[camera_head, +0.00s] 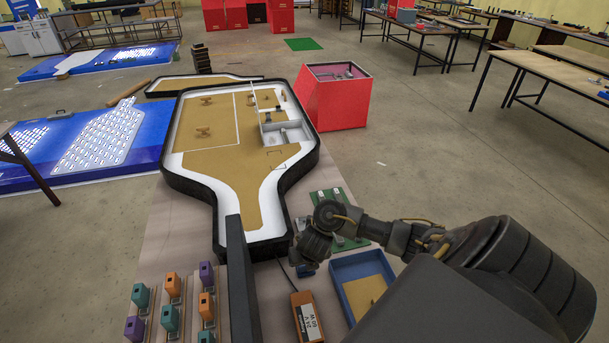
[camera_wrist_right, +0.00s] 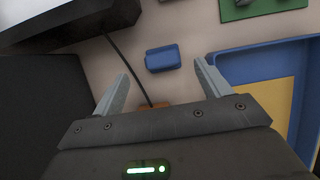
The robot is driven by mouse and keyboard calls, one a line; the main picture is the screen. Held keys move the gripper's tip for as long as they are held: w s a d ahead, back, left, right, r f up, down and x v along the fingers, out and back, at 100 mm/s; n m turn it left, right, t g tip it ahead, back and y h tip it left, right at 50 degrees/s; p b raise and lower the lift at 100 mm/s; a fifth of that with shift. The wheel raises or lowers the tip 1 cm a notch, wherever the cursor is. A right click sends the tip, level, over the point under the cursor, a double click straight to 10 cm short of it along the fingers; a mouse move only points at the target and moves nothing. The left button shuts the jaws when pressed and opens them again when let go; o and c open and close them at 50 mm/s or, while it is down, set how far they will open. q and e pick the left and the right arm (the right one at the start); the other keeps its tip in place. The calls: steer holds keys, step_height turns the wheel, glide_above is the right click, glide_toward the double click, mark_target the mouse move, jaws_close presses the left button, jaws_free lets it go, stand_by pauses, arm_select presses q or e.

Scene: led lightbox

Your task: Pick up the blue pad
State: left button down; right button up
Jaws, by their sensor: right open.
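The blue pad (camera_wrist_right: 163,58) lies on the pale table in the right wrist view, a small rounded block. In the head view a small blue patch of it (camera_head: 306,270) shows beside my right gripper, mostly hidden by it. My right gripper (camera_wrist_right: 162,72) is open, its two grey fingers apart, with the pad just past the fingertips and between their lines. Nothing is held. In the head view my right gripper (camera_head: 312,252) points down over the table. My left gripper is not in view.
A blue tray (camera_head: 341,268) with a yellow floor stands right of the pad. An orange box (camera_head: 307,316) is nearer, and a green board (camera_wrist_right: 240,9) lies beyond. The black-rimmed lightbox (camera_head: 175,178) is to the left. Several coloured blocks (camera_head: 172,284) stand at front left.

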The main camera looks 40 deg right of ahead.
steer(key=shift+x, duration=0.75)
steer(key=shift+f+b, duration=0.15)
steer(key=shift+b, duration=0.2)
steer(key=b+x, duration=0.1)
steer(key=x, duration=0.1)
steer(key=b+x, duration=0.1)
steer(key=x, duration=0.1)
steer(key=shift+s, duration=0.25)
steer(key=shift+w+d+f+b, duration=0.2)
steer(key=shift+w+f+b, duration=0.1)
steer(key=shift+f+b, duration=0.15)
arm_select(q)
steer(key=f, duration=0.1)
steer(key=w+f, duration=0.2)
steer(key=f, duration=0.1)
arm_select(e)
steer(key=shift+c, duration=0.3)
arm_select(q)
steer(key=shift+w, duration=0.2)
arm_select(e)
steer(key=c, duration=1)
steer(key=shift+r, duration=0.15)
